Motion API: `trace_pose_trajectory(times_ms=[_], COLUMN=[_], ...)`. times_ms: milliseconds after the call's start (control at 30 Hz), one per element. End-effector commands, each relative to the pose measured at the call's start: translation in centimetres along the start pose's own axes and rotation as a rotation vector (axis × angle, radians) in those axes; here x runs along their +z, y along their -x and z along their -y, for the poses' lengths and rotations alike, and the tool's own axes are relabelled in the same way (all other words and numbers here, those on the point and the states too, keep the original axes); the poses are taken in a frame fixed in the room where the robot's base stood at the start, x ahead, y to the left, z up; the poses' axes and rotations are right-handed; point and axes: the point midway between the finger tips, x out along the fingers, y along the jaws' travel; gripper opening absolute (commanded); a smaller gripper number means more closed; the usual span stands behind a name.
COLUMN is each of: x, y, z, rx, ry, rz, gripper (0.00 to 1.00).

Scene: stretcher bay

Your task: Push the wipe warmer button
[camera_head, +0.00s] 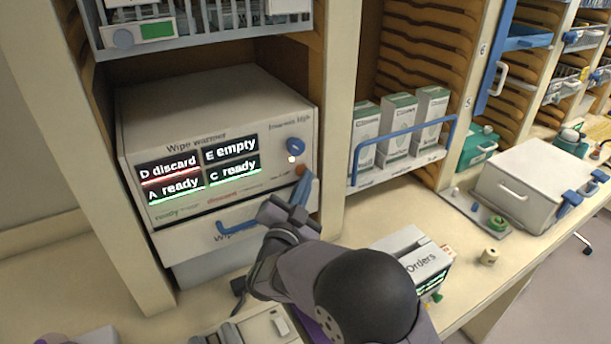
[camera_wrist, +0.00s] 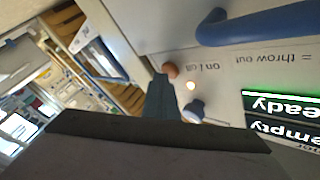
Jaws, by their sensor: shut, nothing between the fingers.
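The wipe warmer (camera_head: 225,100) is a pale box in a wooden bay, with a lit panel reading D discard, E empty, A ready and C ready. Its round orange-brown button (camera_head: 301,169) is low on the right of its front, below a small lit lamp (camera_head: 292,158) and a blue knob (camera_head: 296,145). My gripper (camera_head: 308,176) is shut and empty, its blue fingertips right at the button. In the wrist view the fingertips (camera_wrist: 160,78) overlap the edge of the button (camera_wrist: 171,70); I cannot tell whether they touch it. The lamp (camera_wrist: 191,85) glows there too.
A blue drawer handle (camera_head: 232,228) sits under the warmer. A wooden upright (camera_head: 335,130) stands close to the right of my fingers, then a shelf with white-green boxes (camera_head: 398,120). An Orders box (camera_head: 400,243) is on the counter beside my arm.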

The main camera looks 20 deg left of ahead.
Motion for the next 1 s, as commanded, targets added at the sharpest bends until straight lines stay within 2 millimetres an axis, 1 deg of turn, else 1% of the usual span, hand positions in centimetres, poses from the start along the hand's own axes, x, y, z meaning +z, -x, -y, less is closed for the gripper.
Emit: trace_pose_trajectory(times_ms=[433, 1000], x=[-0.1, -2.5], y=[0.4, 3.8], z=[-0.3, -2.8], rx=[-0.001, 0.000], ry=[0.001, 0.002], rz=[0.003, 0.002], gripper=[0.00, 0.00])
